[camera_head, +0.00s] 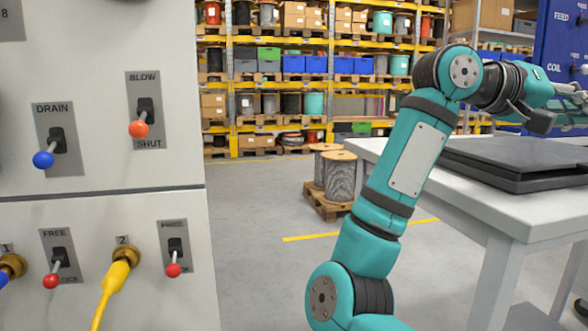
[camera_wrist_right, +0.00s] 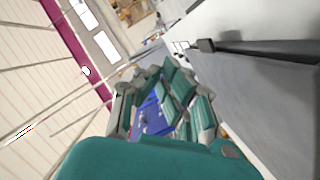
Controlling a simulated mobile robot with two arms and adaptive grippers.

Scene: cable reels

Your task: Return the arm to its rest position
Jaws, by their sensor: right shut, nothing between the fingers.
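My right arm (camera_head: 405,165) is teal with black joints. It rises from the bottom middle of the head view, bends at an elbow near the top, and reaches right over the white table. My right gripper (camera_head: 574,103) is at the right edge of that view, partly cut off, above the table and beside the dark case. In the right wrist view the gripper (camera_wrist_right: 162,74) has its teal and grey fingers drawn together at the tips, with nothing between them. My left gripper is not in view.
A white table (camera_head: 510,215) carries a flat dark case (camera_head: 520,160). A pale panel (camera_head: 95,90) with several switches and a yellow cable (camera_head: 112,285) fills the left. Cable reels (camera_head: 340,177) stand on a pallet behind. A blue cabinet (camera_head: 562,40) is at far right. Open floor lies between.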

